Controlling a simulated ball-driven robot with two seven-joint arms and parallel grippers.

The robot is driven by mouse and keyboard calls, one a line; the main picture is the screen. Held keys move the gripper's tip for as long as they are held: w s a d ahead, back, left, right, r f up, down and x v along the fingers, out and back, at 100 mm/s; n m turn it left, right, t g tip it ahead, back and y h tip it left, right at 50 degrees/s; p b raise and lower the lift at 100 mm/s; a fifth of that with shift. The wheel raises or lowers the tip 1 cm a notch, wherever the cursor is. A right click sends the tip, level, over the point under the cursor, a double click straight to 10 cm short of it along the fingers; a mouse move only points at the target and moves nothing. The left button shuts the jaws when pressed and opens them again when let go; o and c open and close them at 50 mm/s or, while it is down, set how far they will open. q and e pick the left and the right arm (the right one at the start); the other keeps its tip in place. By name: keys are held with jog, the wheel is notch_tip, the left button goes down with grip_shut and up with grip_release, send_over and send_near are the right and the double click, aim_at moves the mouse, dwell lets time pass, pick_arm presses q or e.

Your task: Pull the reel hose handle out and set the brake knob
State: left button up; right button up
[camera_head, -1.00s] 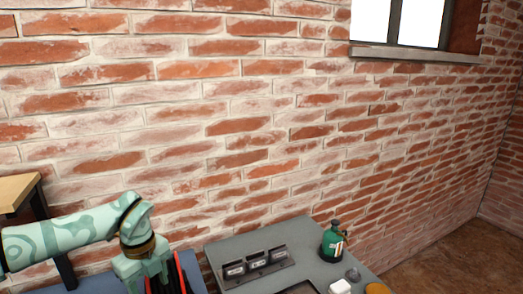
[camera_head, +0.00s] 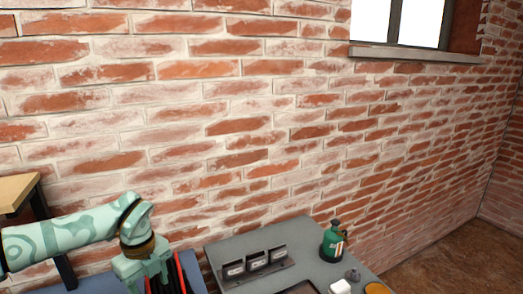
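No reel, hose handle or brake knob can be made out for certain in the head view. My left arm comes in from the left, and its gripper (camera_head: 166,285) points down at the bottom edge, left of the grey table (camera_head: 226,250). Its fingertips are cut off by the frame, so I cannot tell whether it is open or shut. My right gripper is not in view.
The grey table holds a rack of dark labelled blocks (camera_head: 256,263), a green bottle (camera_head: 333,241), a small grey knob-like piece (camera_head: 353,275), a white piece (camera_head: 341,287) and a yellow round thing (camera_head: 376,289). A wooden shelf (camera_head: 16,192) stands left. A brick wall (camera_head: 250,120) closes the back.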

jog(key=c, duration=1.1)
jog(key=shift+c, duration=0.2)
pick_arm(q)
jog(key=shift+r, duration=0.1)
